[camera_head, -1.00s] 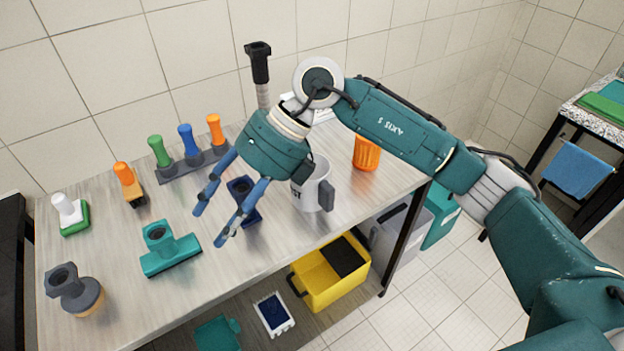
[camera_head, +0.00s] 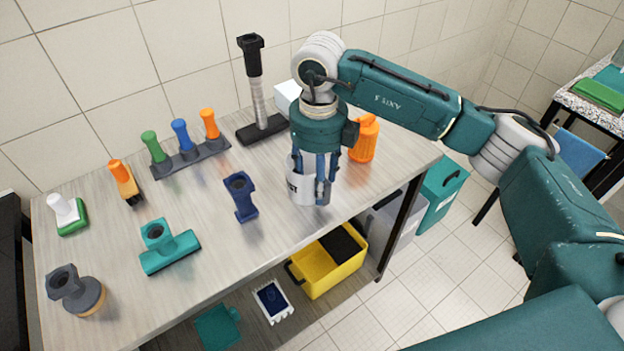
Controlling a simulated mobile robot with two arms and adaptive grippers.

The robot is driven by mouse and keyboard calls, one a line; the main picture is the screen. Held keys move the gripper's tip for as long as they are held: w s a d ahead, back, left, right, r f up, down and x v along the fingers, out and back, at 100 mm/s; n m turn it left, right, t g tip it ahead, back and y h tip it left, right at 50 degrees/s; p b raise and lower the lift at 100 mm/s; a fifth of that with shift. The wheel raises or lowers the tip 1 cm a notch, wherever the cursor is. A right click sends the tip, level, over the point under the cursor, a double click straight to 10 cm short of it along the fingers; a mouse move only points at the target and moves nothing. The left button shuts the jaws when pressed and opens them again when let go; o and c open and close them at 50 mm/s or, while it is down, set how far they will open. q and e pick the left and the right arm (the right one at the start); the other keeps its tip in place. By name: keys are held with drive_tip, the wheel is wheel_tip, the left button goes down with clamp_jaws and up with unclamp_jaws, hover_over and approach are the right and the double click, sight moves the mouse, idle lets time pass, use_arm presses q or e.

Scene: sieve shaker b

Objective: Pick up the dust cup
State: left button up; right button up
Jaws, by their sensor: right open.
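The dust cup (camera_head: 301,192) is a light grey cup with dark lettering, standing upright near the front right of the table. My right gripper (camera_head: 318,182) points straight down over it, with its blue fingers open and reaching to the cup's height. The fingers overlap the cup in the picture and hide much of its rim and right side. I cannot tell whether they touch it. My left gripper is not in view.
An orange container (camera_head: 363,140) stands close to the right of the cup. A dark blue nozzle (camera_head: 241,196) is to its left. A black upright tool (camera_head: 253,72) stands behind. A teal nozzle (camera_head: 168,249) and rack (camera_head: 190,158) are farther left. A yellow bin (camera_head: 325,272) sits below.

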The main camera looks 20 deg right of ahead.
drive_tip(key=shift+s+f+p, duration=0.1)
drive_tip(key=shift+f+p, duration=0.25)
drive_tip(key=shift+f, duration=1.35)
clamp_jaws()
